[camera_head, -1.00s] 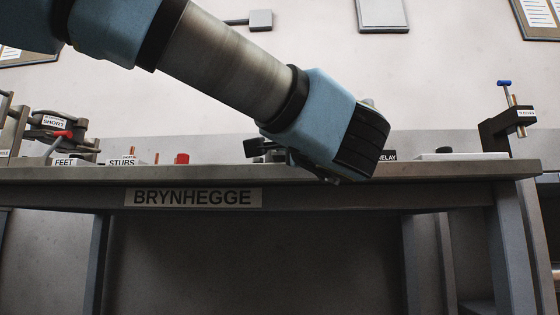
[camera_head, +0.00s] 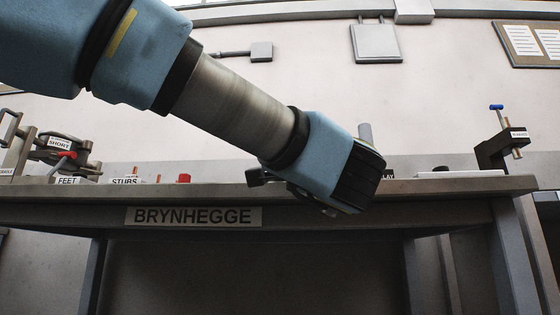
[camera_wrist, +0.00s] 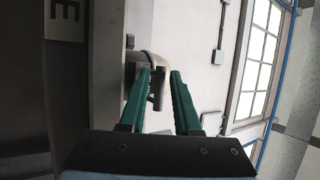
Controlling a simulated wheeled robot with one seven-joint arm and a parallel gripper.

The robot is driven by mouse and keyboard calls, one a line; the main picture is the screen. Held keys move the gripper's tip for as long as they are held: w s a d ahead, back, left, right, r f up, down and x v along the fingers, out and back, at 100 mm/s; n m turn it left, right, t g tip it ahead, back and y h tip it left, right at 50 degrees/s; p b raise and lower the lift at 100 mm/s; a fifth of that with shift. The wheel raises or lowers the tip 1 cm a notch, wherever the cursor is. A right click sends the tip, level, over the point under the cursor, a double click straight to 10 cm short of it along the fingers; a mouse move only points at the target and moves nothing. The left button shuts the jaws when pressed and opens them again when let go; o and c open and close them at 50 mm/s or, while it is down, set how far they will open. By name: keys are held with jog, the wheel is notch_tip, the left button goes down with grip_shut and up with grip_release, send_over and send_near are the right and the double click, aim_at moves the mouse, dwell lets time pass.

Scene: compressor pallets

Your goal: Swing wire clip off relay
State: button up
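My gripper (camera_wrist: 160,72) shows in the wrist view with two green fingers apart and a gap between them. A grey rounded part with a thin curved band (camera_wrist: 147,58) is beyond the fingertips, by the table edge. A dark piece of it shows between the fingers. I cannot tell whether it is the relay or its wire clip, nor whether a finger touches it. In the head view my wrist hides the fingers and most of a label ending in "LAY" (camera_head: 388,175). A grey cylinder (camera_head: 366,132) rises behind my wrist.
The bench (camera_head: 300,222) has a "BRYNHEGGE" plate (camera_head: 193,216). At left are a red-handled clamp (camera_head: 66,155) and labels "FEET" (camera_head: 68,181) and "STUBS" (camera_head: 124,181). At right are a white flat item (camera_head: 460,174) and a dark bracket with a blue handle (camera_head: 500,145).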

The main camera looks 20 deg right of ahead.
jog(key=shift+o, duration=1)
jog(key=shift+s, duration=0.15)
jog(key=p+v, duration=0.3)
jog(key=v, duration=0.7)
jog(key=shift+s, duration=0.3)
jog(key=shift+f, duration=0.1)
